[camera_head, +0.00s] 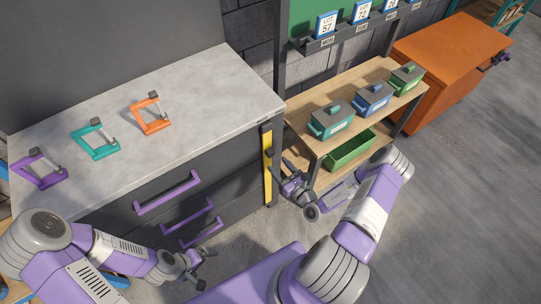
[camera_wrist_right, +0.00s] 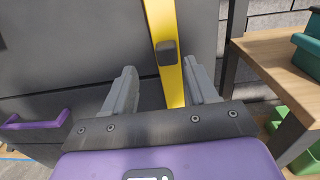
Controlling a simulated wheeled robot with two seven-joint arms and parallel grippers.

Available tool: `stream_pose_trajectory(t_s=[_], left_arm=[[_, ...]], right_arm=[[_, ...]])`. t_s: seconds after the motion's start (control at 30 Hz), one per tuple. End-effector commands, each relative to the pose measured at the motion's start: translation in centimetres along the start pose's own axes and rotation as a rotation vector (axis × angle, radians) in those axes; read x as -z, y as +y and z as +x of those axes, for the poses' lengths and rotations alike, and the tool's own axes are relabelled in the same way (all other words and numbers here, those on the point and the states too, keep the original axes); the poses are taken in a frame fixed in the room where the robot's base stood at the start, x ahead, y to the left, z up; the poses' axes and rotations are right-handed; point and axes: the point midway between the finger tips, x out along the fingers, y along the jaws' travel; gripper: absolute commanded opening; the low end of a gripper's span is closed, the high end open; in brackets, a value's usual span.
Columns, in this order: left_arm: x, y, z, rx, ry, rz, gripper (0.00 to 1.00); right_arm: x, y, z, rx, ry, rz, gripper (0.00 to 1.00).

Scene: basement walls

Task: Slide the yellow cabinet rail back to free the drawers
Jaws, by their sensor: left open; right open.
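The yellow cabinet rail (camera_head: 267,165) stands upright at the right front edge of the grey cabinet (camera_head: 233,166). In the right wrist view the rail (camera_wrist_right: 168,60) runs up between my right gripper's fingers, with a dark block (camera_wrist_right: 167,52) on it. My right gripper (camera_head: 291,187) is open, close beside the rail in the head view; I cannot tell whether it touches. Drawers with purple handles (camera_head: 167,193) are in the cabinet front; they look shut. My left gripper (camera_head: 200,268) is open and empty, low in front of the cabinet.
A wooden shelf unit (camera_head: 345,87) with small boxes and a green bin (camera_head: 350,150) stands right of the rail. An orange cabinet (camera_head: 450,50) is further right. Open floor lies at right.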

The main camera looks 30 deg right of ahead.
Motion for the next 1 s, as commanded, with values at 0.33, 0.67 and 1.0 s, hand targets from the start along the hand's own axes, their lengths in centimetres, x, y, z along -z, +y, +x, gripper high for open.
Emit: stream_pose_trajectory(t_s=[0.33, 0.67, 1.0], left_arm=[[0.1, -0.4, 1.1, 0.000, 0.000, 0.000, 1.00], [0.1, -0.7, 1.7, 0.000, 0.000, 0.000, 1.00], [0.1, -0.6, 1.7, 0.000, 0.000, 0.000, 1.00]], right_arm=[[0.2, -0.9, 4.4, 0.033, -0.006, -0.003, 0.57], [0.1, -1.0, 7.3, 0.031, -0.003, -0.002, 0.57], [0.1, -0.9, 7.4, 0.030, -0.002, -0.001, 0.42]])
